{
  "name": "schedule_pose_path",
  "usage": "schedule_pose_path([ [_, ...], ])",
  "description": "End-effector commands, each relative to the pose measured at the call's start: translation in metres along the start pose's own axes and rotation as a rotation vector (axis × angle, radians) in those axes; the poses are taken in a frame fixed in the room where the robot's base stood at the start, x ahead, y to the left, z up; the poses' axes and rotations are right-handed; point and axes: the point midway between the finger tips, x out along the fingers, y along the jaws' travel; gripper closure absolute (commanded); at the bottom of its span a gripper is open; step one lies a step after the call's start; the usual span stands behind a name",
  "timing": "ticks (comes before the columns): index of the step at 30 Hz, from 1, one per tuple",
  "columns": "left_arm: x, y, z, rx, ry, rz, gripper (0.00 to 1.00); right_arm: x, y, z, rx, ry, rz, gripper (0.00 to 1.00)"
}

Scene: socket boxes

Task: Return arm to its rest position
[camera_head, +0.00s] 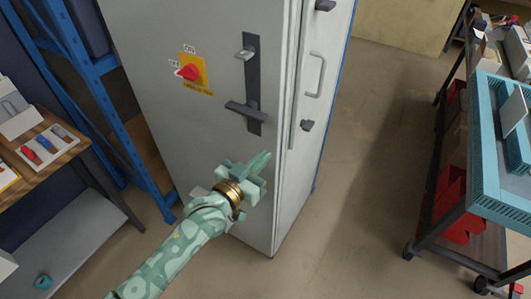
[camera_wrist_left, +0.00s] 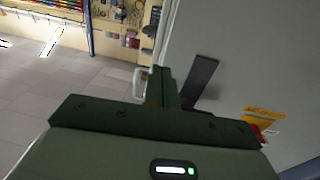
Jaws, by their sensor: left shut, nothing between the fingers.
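My left arm comes in from the bottom left in the head view, with a green patterned forearm and a gold band at the wrist. My left gripper (camera_head: 262,160) is shut and empty, in front of the lower part of a grey cabinet's (camera_head: 180,110) front, below its black handle plate (camera_head: 252,80). Whether it touches the cabinet I cannot tell. In the left wrist view the shut fingers (camera_wrist_left: 163,80) point up beside the cabinet face (camera_wrist_left: 235,50). My right gripper is not in view.
The cabinet has a red switch on a yellow plate (camera_head: 194,72). A blue rack (camera_head: 90,70) and a wooden bench (camera_head: 50,155) stand at the left. A wheeled cart with a teal tray (camera_head: 485,130) stands at the right. Floor (camera_head: 365,190) between cabinet and cart is clear.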

Motion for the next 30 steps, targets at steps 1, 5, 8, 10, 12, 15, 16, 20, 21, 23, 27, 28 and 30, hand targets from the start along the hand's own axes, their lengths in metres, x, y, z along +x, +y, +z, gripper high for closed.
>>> schedule_pose_path([
  [1,-0.009,0.001,-0.001,0.0,-0.002,0.0,1.0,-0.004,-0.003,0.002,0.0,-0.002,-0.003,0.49],
  [5,-0.032,0.002,0.0,-0.001,-0.003,-0.001,1.0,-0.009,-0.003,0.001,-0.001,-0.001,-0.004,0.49],
  [8,-0.052,0.004,0.001,-0.001,-0.005,-0.001,1.0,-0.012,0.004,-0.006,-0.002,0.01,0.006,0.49],
  [10,-0.064,0.005,0.001,-0.001,-0.006,-0.001,1.0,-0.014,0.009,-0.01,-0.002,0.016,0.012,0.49],
  [12,-0.075,0.006,0.001,-0.002,-0.005,-0.001,1.0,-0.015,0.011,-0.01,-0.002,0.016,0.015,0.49],
  [15,-0.086,0.007,0.002,-0.001,-0.005,0.0,1.0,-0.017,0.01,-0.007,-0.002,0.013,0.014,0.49],
  [16,-0.088,0.007,0.001,0.0,-0.005,0.0,1.0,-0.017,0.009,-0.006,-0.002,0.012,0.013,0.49],
  [20,-0.092,0.007,0.002,-0.001,-0.005,0.0,1.0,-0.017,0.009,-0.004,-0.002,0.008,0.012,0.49],
  [21,-0.092,0.007,0.003,-0.005,-0.009,0.0,1.0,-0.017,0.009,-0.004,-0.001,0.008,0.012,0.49],
  [23,-0.093,0.006,0.012,0.004,-0.035,-0.002,1.0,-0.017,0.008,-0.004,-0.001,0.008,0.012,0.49],
  [27,-0.102,-0.024,0.073,0.052,-0.186,-0.063,1.0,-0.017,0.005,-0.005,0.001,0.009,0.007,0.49],
  [28,-0.108,-0.033,0.094,0.059,-0.235,-0.085,1.0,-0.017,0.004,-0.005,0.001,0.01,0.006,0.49],
  [30,-0.13,-0.054,0.148,0.07,-0.367,-0.143,1.0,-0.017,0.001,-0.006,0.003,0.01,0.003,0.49],
])
